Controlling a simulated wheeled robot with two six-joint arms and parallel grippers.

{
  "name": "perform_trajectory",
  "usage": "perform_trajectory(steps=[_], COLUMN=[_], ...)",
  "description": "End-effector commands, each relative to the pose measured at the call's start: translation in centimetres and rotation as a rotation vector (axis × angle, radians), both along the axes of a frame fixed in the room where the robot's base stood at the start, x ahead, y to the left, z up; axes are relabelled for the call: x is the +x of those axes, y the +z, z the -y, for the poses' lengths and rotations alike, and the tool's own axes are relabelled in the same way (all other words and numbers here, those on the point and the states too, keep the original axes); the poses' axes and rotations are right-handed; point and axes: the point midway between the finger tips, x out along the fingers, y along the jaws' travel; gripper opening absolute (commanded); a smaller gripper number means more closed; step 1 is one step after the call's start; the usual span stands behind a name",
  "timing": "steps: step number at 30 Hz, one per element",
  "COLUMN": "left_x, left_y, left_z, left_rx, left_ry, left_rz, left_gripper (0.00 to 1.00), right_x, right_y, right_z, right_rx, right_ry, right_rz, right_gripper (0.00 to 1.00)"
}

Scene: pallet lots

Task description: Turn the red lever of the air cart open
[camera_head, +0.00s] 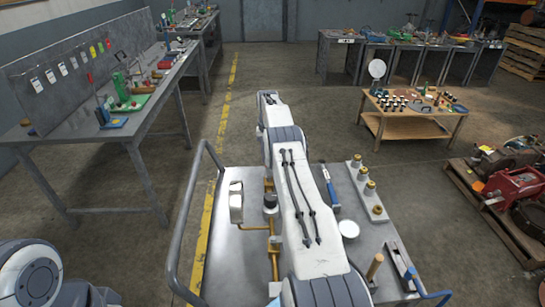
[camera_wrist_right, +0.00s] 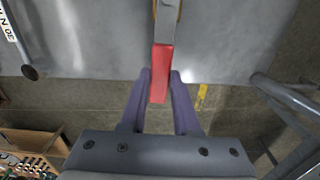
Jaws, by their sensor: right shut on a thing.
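The red lever (camera_wrist_right: 161,72) shows in the right wrist view, a red grip on a metal bar, reaching past the edge of the grey cart top (camera_wrist_right: 100,45). My right gripper (camera_wrist_right: 161,84) has its two fingers on either side of the red grip and is shut on it. In the head view the air cart (camera_head: 222,268) has a grey top, brass pipes (camera_head: 274,245) and a tube handle at its left. My right arm lies across the cart there and hides the lever and right gripper. My left gripper is not in view.
On the cart top are a blue-handled tool (camera_head: 331,190), a block with several brass fittings (camera_head: 366,188) and a white disc (camera_head: 348,229). A workbench (camera_head: 80,140) stands at left, a wooden table (camera_head: 415,128) at right. The floor beyond the cart is clear.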

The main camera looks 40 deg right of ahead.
Motion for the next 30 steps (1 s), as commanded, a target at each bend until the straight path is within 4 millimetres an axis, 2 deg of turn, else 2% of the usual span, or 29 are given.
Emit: perform_trajectory(steps=[20,21,22,23,30], left_x=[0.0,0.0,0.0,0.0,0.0], left_y=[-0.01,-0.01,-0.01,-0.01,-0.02], left_z=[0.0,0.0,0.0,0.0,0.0], left_rx=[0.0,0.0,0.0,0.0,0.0], left_ry=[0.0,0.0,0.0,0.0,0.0], left_rz=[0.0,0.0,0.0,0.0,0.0], left_gripper=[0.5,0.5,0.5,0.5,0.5], right_x=[0.32,0.32,0.31,0.31,0.21], right_y=[0.11,0.1,0.1,0.09,0.04], right_z=[-0.32,-0.32,-0.33,-0.32,-0.24], right_rx=[-0.002,-0.002,-0.002,-0.002,-0.001], right_ry=[0.059,0.059,0.059,0.058,0.055], right_rz=[0.002,0.002,0.002,0.002,0.001], right_gripper=[0.0,0.45,0.56,0.6,0.6])
